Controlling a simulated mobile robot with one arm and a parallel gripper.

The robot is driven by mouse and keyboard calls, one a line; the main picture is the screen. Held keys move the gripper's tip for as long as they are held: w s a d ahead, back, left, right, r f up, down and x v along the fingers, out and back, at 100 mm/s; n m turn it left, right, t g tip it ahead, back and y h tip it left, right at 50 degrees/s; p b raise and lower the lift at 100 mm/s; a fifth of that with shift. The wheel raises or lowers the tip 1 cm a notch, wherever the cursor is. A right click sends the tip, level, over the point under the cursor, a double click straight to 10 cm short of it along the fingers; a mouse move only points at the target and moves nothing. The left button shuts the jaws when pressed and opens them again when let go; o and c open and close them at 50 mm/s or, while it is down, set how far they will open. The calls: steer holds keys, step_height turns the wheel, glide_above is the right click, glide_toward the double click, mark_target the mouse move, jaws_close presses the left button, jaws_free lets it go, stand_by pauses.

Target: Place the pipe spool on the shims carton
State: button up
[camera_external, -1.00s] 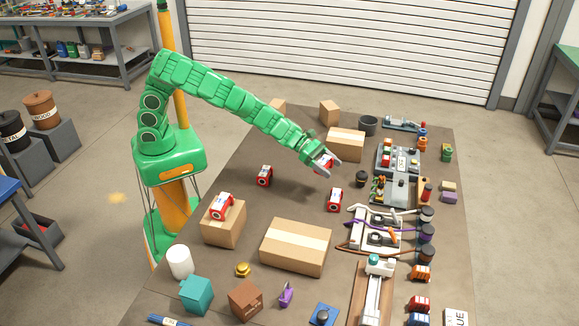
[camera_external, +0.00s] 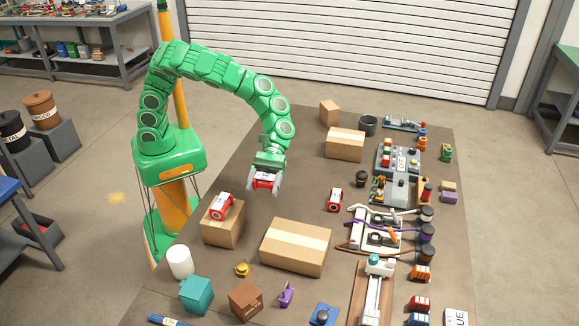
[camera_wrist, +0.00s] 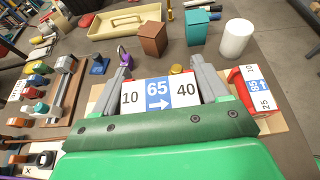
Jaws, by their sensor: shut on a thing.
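My gripper (camera_external: 263,187) is shut on a red and white pipe spool (camera_external: 265,181), held above the table left of centre. In the wrist view the spool (camera_wrist: 160,94) lies between the fingers, its white label reading 10, 65 with an arrow, 40. A second such spool (camera_external: 221,207) lies on a small carton (camera_external: 222,232); it also shows in the wrist view (camera_wrist: 257,90). A third spool (camera_external: 335,200) stands on the table. A larger taped carton (camera_external: 295,247) in front has a clear top. I cannot read which carton is for shims.
Another taped carton (camera_external: 345,144) and a small box (camera_external: 329,112) stand at the back. A white cylinder (camera_external: 180,262), teal box (camera_external: 196,295) and brown box (camera_external: 245,301) stand at the front. Cabled fixtures (camera_external: 377,229) line the right side.

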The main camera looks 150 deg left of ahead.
steer(key=shift+d, duration=0.2)
steer(key=shift+w+f, duration=0.1)
glide_above(294, 244)
steer(key=shift+f, duration=4.75)
steer(key=shift+w+f, duration=0.1)
steer(key=shift+f, duration=1.5)
steer(key=shift+f, duration=0.1)
steer(key=o, duration=1.2)
